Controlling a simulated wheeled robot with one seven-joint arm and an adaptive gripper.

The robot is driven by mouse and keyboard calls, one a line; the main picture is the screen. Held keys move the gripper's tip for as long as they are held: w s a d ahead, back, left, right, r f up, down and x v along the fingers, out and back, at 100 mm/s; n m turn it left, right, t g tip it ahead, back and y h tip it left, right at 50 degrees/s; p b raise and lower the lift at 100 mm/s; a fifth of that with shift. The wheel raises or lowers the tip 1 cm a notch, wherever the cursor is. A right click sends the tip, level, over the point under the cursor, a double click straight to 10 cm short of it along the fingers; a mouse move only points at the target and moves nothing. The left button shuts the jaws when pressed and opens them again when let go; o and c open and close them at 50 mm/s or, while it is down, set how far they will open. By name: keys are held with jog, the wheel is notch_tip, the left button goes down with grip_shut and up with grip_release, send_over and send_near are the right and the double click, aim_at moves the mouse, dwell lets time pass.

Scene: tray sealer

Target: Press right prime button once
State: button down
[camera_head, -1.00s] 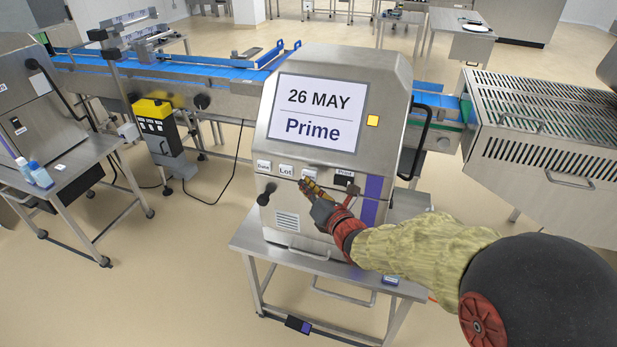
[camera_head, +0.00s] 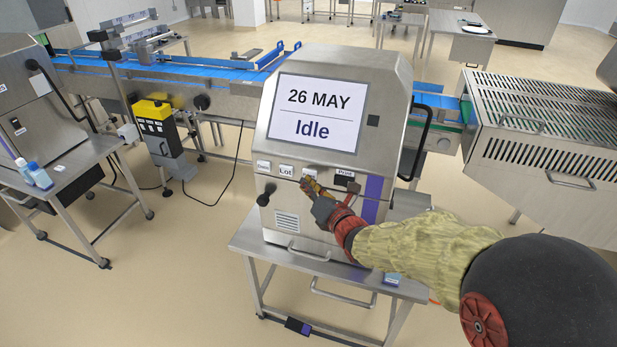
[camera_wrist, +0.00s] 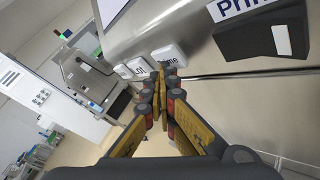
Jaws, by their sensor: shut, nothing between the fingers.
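The grey machine (camera_head: 350,135) has a screen (camera_head: 318,110) reading "26 MAY" and "Idle". A dark square lamp (camera_head: 373,121) sits right of the screen. Below the screen are a Lot button (camera_head: 286,170) and, right of it, a white Prime button (camera_wrist: 170,52), mostly covered by my fingers in the head view. My gripper (camera_head: 307,184) is shut and empty, its tips at the Prime button. In the wrist view my fingertips (camera_wrist: 164,70) overlap the button's lower edge; I cannot tell whether they touch it.
A dark Print block (camera_head: 344,180) stands out right of the Prime button, close to my fingers. A black knob (camera_head: 266,194) is at lower left on the machine's front. A blue conveyor (camera_head: 190,68) runs behind it. The floor at left front is clear.

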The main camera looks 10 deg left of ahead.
jog(key=shift+s, duration=0.15)
jog(key=shift+s+b, duration=0.75)
jog(key=shift+a, duration=0.1)
jog(key=shift+s+a+b, duration=0.15)
jog(key=shift+s+b, duration=1.45)
jog(key=shift+s, duration=0.95)
